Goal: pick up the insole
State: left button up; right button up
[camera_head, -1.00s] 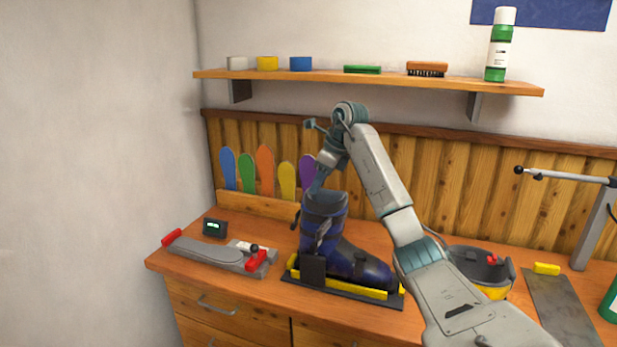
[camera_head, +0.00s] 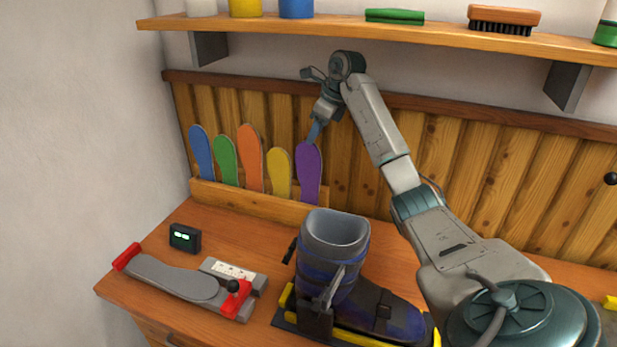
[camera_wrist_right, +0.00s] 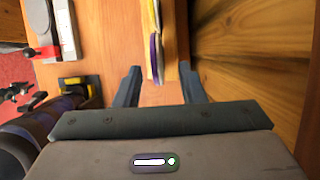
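Several coloured insoles stand upright in a wooden rack (camera_head: 262,205) against the back panelling: blue (camera_head: 201,152), green (camera_head: 226,160), orange (camera_head: 250,158), yellow (camera_head: 279,173) and purple (camera_head: 308,174). My right gripper (camera_head: 314,134) is at the top of the purple insole, pointing down. In the right wrist view its two fingers are apart, with the purple insole's edge (camera_wrist_right: 155,62) lined up with the gap between the tips (camera_wrist_right: 159,70). I cannot tell whether the fingers touch it. My left gripper is not in view.
A ski boot (camera_head: 335,238) stands on the bench in front of the rack. A grey measuring device (camera_head: 175,280) with red ends and a small display (camera_head: 185,237) are at left. A shelf (camera_head: 400,33) overhangs above my arm.

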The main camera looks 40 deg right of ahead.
aim_at(306, 157)
jog(key=x, duration=0.2)
jog(key=shift+a+f+p, duration=0.35)
jog(key=shift+a+p, duration=0.05)
jog(key=p+x, duration=0.1)
jog(key=x, duration=0.1)
jog(key=p+x, duration=0.2)
jog(key=shift+d+f, duration=0.15)
jog(key=shift+f, duration=0.3)
jog(key=shift+w+f, duration=0.1)
jog(key=shift+f, duration=0.4)
grip_shut()
